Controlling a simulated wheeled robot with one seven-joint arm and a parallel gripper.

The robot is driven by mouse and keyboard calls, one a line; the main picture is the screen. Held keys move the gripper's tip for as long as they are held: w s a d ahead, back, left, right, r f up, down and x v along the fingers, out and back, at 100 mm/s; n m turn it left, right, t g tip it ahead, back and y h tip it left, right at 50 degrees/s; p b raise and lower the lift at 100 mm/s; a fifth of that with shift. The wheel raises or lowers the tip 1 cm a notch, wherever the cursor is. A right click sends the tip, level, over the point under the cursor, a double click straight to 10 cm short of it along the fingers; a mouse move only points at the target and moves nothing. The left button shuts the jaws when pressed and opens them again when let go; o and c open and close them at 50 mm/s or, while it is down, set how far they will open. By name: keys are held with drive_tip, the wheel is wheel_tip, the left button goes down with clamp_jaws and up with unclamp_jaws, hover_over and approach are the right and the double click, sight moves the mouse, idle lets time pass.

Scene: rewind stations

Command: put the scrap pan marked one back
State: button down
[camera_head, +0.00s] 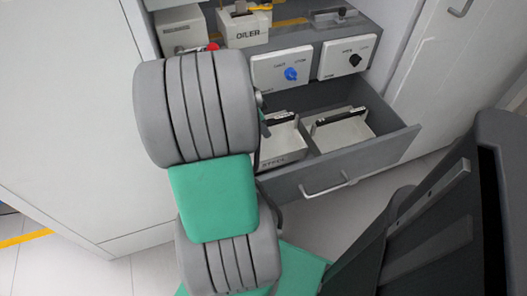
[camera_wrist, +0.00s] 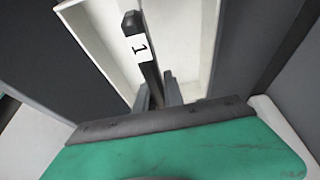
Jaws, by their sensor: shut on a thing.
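The scrap pan marked one (camera_wrist: 98,42) is a pale open tray with a black bar handle (camera_wrist: 145,55) that carries a white label with a 1. In the wrist view my gripper (camera_wrist: 160,96) is shut on the near end of this handle. In the head view my green and grey arm hides the gripper. Two pale pans with black handles show at the open lower drawer (camera_head: 385,155): a left one (camera_head: 283,148), partly behind my arm, and a right one (camera_head: 342,133). I cannot read a number on either there, nor tell whether the held pan touches the drawer floor.
Above the drawer are two white panels, one with a blue knob (camera_head: 290,73) and one with a black knob (camera_head: 354,60). An oiler box (camera_head: 243,28) stands on the shelf above. The drawer's front handle (camera_head: 328,187) juts toward the floor space.

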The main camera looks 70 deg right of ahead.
sight(266, 146)
wheel_tip(266, 146, down, 7)
drive_tip(key=b, duration=0.4)
drive_tip(key=shift+f, duration=0.1)
drive_tip(key=c, duration=1.5)
unclamp_jaws()
drive_tip(key=shift+o, duration=0.2)
